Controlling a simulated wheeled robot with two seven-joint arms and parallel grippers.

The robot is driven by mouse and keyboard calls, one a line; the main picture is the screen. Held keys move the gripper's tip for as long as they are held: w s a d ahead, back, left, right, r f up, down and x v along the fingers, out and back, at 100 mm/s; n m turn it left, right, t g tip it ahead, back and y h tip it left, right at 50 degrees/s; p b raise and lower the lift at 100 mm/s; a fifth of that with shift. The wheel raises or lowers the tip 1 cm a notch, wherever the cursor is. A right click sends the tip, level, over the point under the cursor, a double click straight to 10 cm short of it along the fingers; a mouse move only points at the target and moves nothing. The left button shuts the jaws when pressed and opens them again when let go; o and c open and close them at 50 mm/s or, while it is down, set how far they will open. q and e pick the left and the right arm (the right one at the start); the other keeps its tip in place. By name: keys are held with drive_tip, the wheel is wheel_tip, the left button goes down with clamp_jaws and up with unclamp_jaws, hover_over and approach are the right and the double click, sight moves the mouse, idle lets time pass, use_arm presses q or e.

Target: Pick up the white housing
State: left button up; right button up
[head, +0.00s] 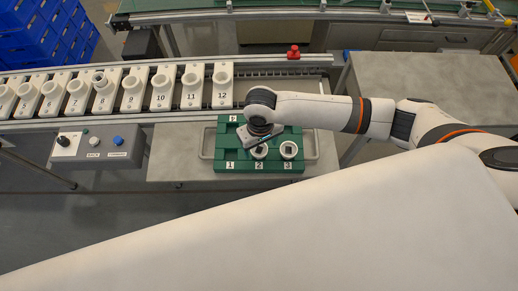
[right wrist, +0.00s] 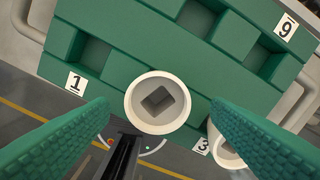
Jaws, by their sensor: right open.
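Two white housings sit in the green tray in the head view: one (head: 260,152) by label 2, the other (head: 288,150) by label 3. My right gripper (head: 262,139) is over the tray at the label 2 housing. In the right wrist view that round housing (right wrist: 157,101), with a dark square recess, lies between the open green fingers of my right gripper (right wrist: 161,106). Gaps show beside it, and its label is hidden. The label 3 housing (right wrist: 226,150) is partly hidden behind the right finger. My left gripper is not in view.
The green tray (head: 222,166) has empty pockets by label 1 and at the back. Behind it, a conveyor (head: 285,92) carries several white numbered holders (head: 192,88). A grey control box (head: 100,147) stands left, and a red button (head: 293,52) is behind. Blue crates (head: 40,35) are far left.

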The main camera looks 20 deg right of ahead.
sight(259, 153)
wheel_tip(259, 153, down, 2)
drive_tip(key=shift+a+f, duration=0.1)
drive_tip(key=shift+f, duration=0.35)
drive_tip(key=shift+c, duration=0.6)
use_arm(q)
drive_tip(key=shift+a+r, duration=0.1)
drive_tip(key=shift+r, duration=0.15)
use_arm(e)
drive_tip(key=c, duration=0.9)
drive_tip(key=shift+r, duration=0.1)
